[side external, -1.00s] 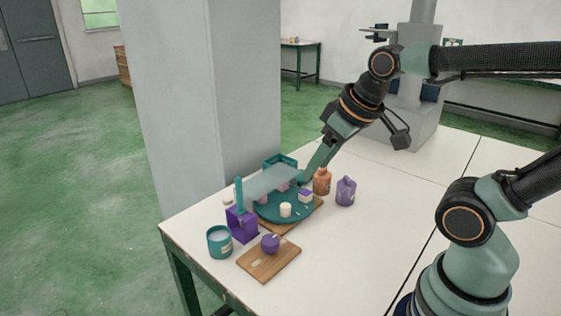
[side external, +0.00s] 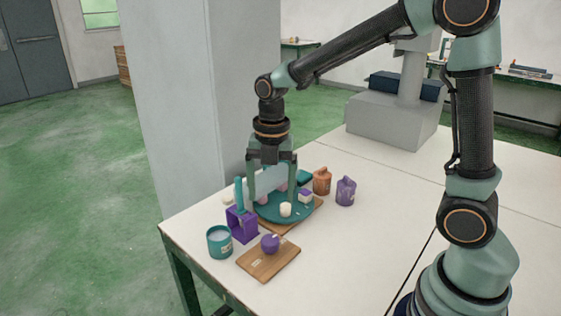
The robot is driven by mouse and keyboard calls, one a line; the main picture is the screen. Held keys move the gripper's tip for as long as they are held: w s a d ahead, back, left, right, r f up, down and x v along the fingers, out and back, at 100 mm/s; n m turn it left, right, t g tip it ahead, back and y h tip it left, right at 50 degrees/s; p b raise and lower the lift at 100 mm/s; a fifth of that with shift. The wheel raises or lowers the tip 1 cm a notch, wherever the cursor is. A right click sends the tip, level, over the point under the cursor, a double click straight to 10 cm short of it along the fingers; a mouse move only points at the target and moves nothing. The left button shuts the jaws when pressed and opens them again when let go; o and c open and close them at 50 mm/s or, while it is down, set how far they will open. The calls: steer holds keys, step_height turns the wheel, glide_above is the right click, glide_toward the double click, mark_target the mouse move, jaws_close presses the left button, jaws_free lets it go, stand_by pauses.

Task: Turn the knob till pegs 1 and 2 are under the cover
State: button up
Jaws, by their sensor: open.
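A purple knob (side external: 270,243) stands on a wooden board (side external: 258,265) near the table's front corner. Behind it, a round teal tray (side external: 268,217) rests on another wooden board. A cream peg (side external: 286,210) and a white-and-purple block (side external: 305,196) stand on its open side. A pale, see-through cover (side external: 270,180) extends over its far left part, with pinkish shapes beneath; I cannot read peg numbers. My gripper (side external: 272,197) points down, open, its fingers apart on either side of the cover in the picture. Whether it touches anything is unclear. It is behind the knob, away from it.
A purple block (side external: 242,224) with a teal post (side external: 239,193) stands left of the tray. A teal cup (side external: 219,243) is near the table's left edge.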

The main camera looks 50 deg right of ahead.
mark_target(270, 239)
steer(key=shift+n, duration=0.8)
steer(key=f, duration=1.3)
steer(key=shift+w+a, duration=0.1)
steer(key=shift+w, duration=0.1)
jaws_close()
